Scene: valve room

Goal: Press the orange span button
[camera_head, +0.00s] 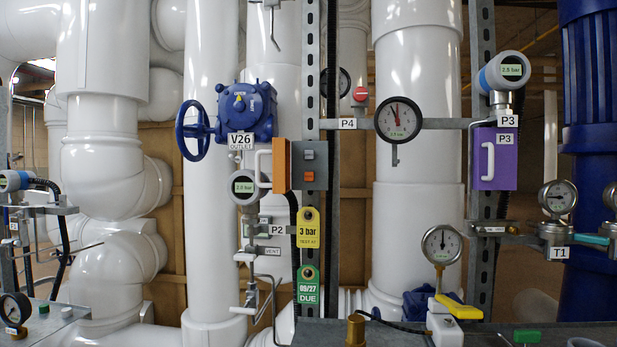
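The orange button (308,177) is a small orange rectangle on the face of a grey box (321,165), right of centre-left in the head view. A round transmitter (243,187) reading about 2.0 bar hangs to the left, above the P2 label (277,230). Neither of my grippers is in view. Nothing covers the orange button.
A yellow 3 bar tag (308,228) and a green DUE tag (308,285) hang below the box. A blue valve (246,110) marked V26 is at upper left. A purple box (495,158) is at right. A bench (590,331) with fittings runs along the bottom.

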